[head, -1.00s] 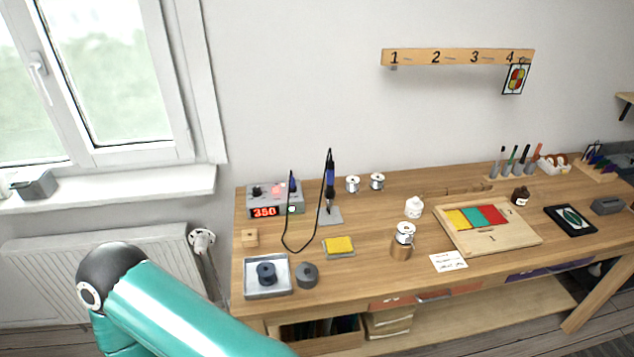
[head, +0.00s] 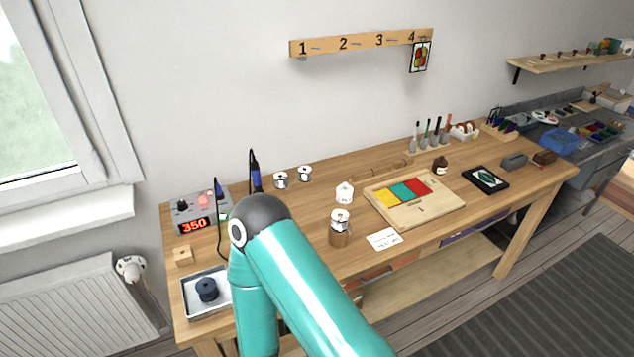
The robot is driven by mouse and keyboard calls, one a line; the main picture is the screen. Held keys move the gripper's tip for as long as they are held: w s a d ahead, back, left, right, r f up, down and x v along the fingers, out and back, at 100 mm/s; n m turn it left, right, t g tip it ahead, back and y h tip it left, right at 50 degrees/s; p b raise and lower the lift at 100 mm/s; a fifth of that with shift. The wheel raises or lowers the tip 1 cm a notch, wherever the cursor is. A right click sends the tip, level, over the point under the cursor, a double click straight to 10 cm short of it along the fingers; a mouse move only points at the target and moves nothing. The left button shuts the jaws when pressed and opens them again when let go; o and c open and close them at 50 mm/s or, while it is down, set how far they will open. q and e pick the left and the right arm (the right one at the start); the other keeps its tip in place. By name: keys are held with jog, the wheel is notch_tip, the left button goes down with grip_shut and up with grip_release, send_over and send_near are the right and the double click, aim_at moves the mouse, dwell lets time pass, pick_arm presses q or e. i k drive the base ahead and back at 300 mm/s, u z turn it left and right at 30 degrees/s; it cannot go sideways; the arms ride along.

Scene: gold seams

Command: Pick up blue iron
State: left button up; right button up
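The blue iron (head: 255,175) stands upright at the back left of the workbench. Its blue handle shows, with a black top above it; its lower end and stand are hidden behind my teal arm. A black cord runs beside the grey soldering station (head: 195,224), whose red display reads 350. A small blue and black piece (head: 218,188) stands up at the station's right side. My teal arm rises from the bottom, with its dark joint in front of the iron's foot. Neither of my grippers is in view.
A grey tray (head: 189,314) with a dark spool (head: 206,289) is at the bench's front left, partly covered by my arm. A wooden block (head: 183,255) sits behind it. Two wire spools (head: 281,180) (head: 305,173) stand right of the iron. A wooden board (head: 445,210) with coloured panels lies farther right.

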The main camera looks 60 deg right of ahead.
aim_at(255, 168)
jog(key=u, duration=0.05)
jog(key=i, duration=0.25)
jog(key=z, duration=1.9)
